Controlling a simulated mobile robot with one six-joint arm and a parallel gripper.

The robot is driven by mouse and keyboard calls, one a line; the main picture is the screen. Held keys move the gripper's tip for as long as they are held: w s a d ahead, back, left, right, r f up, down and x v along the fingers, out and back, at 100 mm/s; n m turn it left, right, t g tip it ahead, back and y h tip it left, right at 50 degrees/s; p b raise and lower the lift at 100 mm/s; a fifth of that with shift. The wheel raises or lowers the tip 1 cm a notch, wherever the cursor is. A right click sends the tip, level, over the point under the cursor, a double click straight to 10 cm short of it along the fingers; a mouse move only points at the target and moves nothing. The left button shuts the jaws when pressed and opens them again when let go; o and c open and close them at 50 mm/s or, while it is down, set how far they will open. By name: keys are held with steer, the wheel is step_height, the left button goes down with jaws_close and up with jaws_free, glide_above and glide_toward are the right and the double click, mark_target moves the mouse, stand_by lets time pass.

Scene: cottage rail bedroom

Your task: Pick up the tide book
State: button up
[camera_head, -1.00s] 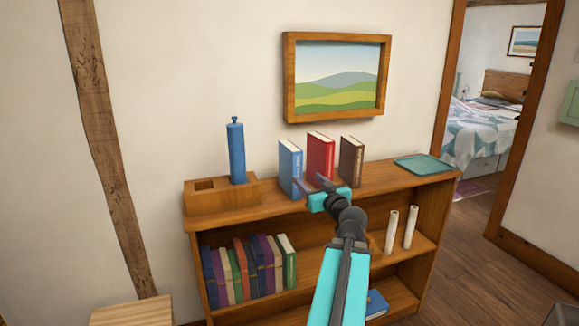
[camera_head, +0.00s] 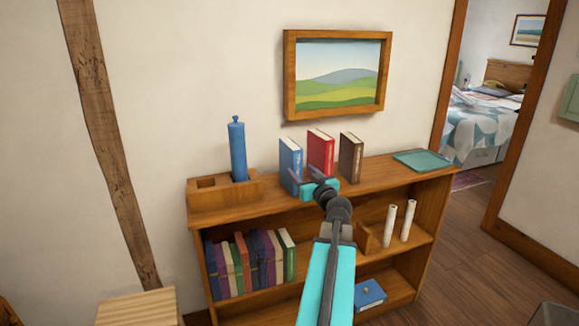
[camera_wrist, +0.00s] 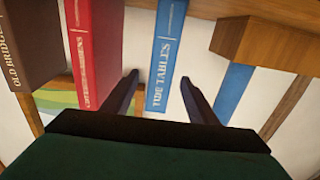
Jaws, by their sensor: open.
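The tide book is the blue book (camera_head: 290,158) standing upright on the shelf top, left of the red book. In the wrist view, its spine (camera_wrist: 167,50) reads "TIDE TABLES". My gripper (camera_head: 306,178) is open in front of the books. In the wrist view, my gripper (camera_wrist: 159,80) has one finger on each side of the blue spine, with gaps visible beside it. Whether the fingers reach past the spine's front is hard to tell.
A red book (camera_head: 321,152) and a brown book (camera_head: 350,157) stand to the right. A wooden holder (camera_head: 222,192) with a blue cylinder (camera_head: 237,152) is to the left. A green tray (camera_head: 422,160) lies at the right end. Shelf top between is clear.

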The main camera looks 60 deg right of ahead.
mark_target(298, 167)
steer(key=shift+w+d, duration=0.1)
stand_by(0.3)
steer(key=shift+p+x, duration=0.75)
steer(key=shift+x, duration=0.2)
steer(key=shift+p+x, duration=0.7)
steer(key=shift+x, duration=0.9)
steer(key=shift+r, duration=0.1)
jaws_close()
steer(key=shift+r, duration=0.1)
